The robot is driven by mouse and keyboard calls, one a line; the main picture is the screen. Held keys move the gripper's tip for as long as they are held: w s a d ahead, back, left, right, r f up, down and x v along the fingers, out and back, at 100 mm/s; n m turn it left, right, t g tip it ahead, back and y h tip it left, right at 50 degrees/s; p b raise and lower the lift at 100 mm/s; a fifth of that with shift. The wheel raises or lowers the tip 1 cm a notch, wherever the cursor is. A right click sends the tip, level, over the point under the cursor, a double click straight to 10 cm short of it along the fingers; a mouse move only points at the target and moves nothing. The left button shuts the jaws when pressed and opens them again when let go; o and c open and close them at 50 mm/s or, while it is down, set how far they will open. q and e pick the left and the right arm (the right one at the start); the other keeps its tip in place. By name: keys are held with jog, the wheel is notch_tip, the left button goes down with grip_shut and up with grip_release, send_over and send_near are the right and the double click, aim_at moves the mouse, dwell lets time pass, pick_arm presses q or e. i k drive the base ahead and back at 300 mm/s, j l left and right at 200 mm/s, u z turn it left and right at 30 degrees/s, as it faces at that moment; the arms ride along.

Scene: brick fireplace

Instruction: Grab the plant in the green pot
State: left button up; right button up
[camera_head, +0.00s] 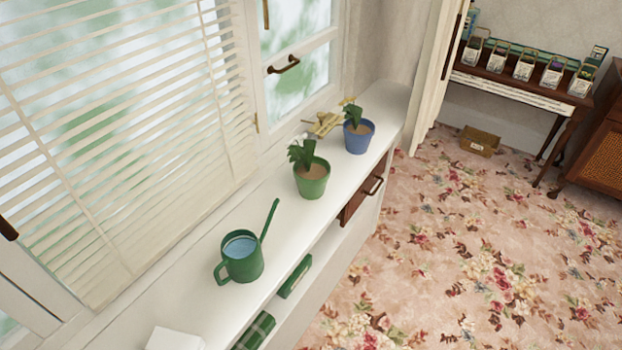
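The plant (303,152) has dark green leaves and grows from brown soil in a green pot (312,185). The green pot stands upright on the white windowsill shelf (290,222), near the middle of the view. Neither of my grippers shows in the head view, so nothing is seen touching the pot.
A blue pot (358,139) with a plant stands behind the green pot to the right. A green watering can (241,262) with a long spout stands nearer, to the left. Window blinds (110,130) border the shelf.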

aim_at(312, 173)
jog(key=i+l+u, duration=0.1)
jog(key=l+u, duration=0.3)
jog(key=l, duration=0.85)
jog(key=l+u, duration=0.35)
jog(key=l, duration=0.9)
